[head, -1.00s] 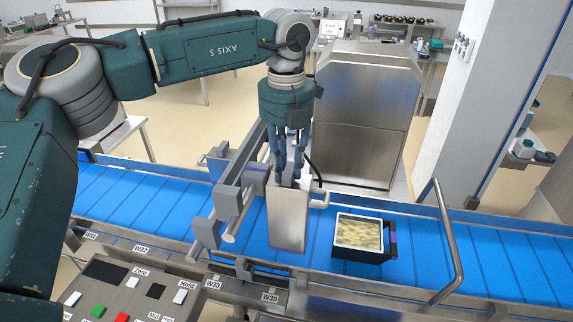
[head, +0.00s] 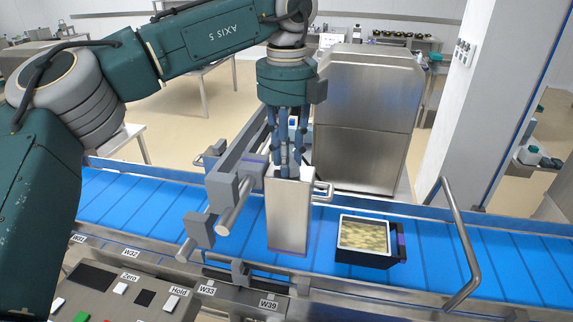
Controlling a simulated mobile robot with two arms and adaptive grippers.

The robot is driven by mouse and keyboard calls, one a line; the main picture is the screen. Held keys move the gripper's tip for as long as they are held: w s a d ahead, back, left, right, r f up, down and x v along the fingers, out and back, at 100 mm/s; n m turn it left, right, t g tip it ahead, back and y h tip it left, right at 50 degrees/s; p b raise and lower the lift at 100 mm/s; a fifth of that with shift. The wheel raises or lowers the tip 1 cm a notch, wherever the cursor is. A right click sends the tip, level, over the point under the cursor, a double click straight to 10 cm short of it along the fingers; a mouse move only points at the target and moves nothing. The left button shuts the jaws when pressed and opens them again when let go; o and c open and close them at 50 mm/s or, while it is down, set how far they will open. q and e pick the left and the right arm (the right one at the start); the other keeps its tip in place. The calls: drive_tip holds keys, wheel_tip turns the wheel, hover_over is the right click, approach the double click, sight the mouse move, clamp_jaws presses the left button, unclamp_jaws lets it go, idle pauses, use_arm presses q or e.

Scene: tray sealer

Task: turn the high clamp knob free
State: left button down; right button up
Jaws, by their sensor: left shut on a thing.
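My left gripper (head: 288,160) comes down from above with its blue-grey fingers closed at the top of an upright steel box (head: 288,215). The box stands over the blue conveyor belt. The high clamp knob is not clearly visible; the fingers cover the spot at the box top where they grip. A grey clamp bracket (head: 222,188) with round rods and blocks sits just left of the box. My right gripper is out of view.
A black tray with pale yellow contents (head: 365,257) sits on the blue belt (head: 480,254) right of the box. A bent steel rail (head: 458,235) rises farther right. A large steel cabinet (head: 365,120) stands behind. A button panel (head: 115,295) lies at front left.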

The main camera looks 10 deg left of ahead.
use_arm(q)
drive_tip(key=shift+n+b, duration=0.4)
drive_tip(key=shift+n, duration=0.2)
drive_tip(key=c, duration=1.4)
unclamp_jaws()
drive_tip(key=shift+c, duration=0.2)
drive_tip(key=shift+r, duration=0.15)
wheel_tip(320, 180, up, 12)
